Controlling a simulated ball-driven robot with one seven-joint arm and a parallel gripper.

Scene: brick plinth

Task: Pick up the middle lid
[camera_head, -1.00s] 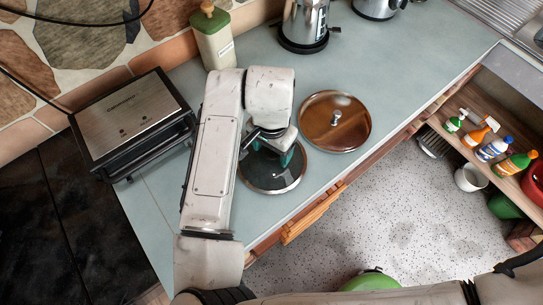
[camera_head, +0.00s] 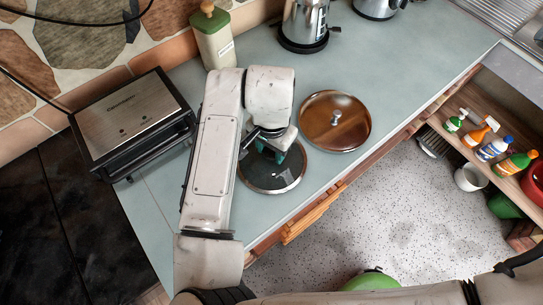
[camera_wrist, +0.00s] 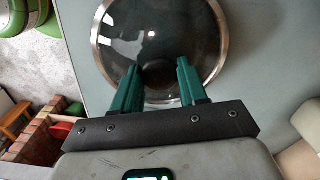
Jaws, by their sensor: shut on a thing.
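A round dark glass lid with a metal rim (camera_head: 268,178) is at the front of the counter, under my gripper (camera_head: 279,155). It fills the upper middle of the wrist view (camera_wrist: 150,30). My gripper's green fingers (camera_wrist: 158,70) are around the lid's centre and shut on its knob, which is mostly hidden between them. The lid looks level and at or very near the counter; I cannot tell whether it touches. A brown lid with a metal knob (camera_head: 350,132) lies flat just to the right, apart from the glass lid.
A sandwich press (camera_head: 130,112) stands at left. A green-and-cream bottle (camera_head: 216,45) and a metal kettle (camera_head: 303,22) stand behind. The counter (camera_head: 400,60) is clear at the back right.

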